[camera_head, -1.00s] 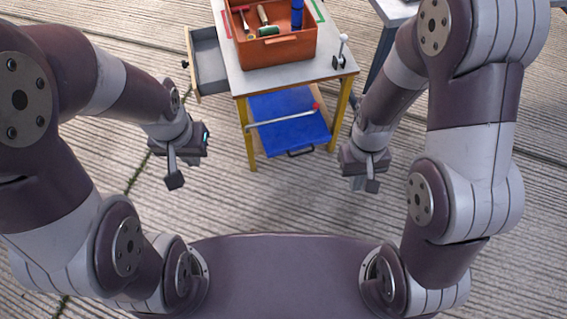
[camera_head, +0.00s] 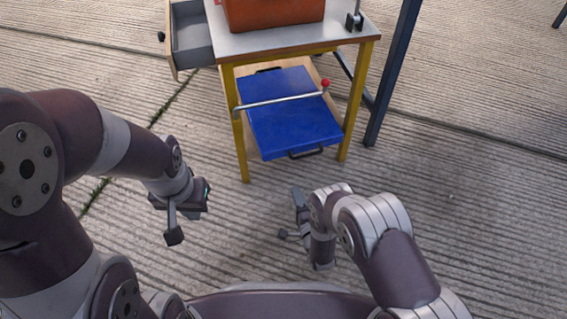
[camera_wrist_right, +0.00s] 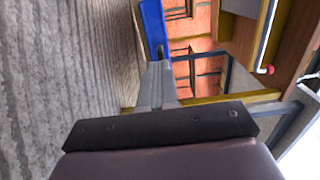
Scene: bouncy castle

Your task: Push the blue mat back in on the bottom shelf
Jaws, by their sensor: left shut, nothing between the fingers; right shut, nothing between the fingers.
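The blue mat (camera_head: 290,115) lies on the bottom shelf of the workbench, its near edge with a black handle (camera_head: 305,153) sticking out past the front legs. My right gripper (camera_head: 297,196) is shut and empty, low in front of the mat and pointing toward it, apart from it in the head view. In the right wrist view, its shut fingers (camera_wrist_right: 158,85) point at the mat's blue edge (camera_wrist_right: 152,28); I cannot tell whether they touch. My left gripper (camera_head: 188,205) hangs left of the bench, shut and empty, its fingertips mostly hidden.
A metal rod with a red ball end (camera_head: 325,83) passes across above the mat. Yellow legs (camera_head: 352,115) stand at the bench's front corners. An open grey drawer (camera_head: 190,35) juts out left. An orange crate (camera_head: 275,10) sits on top. The floor in front is clear.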

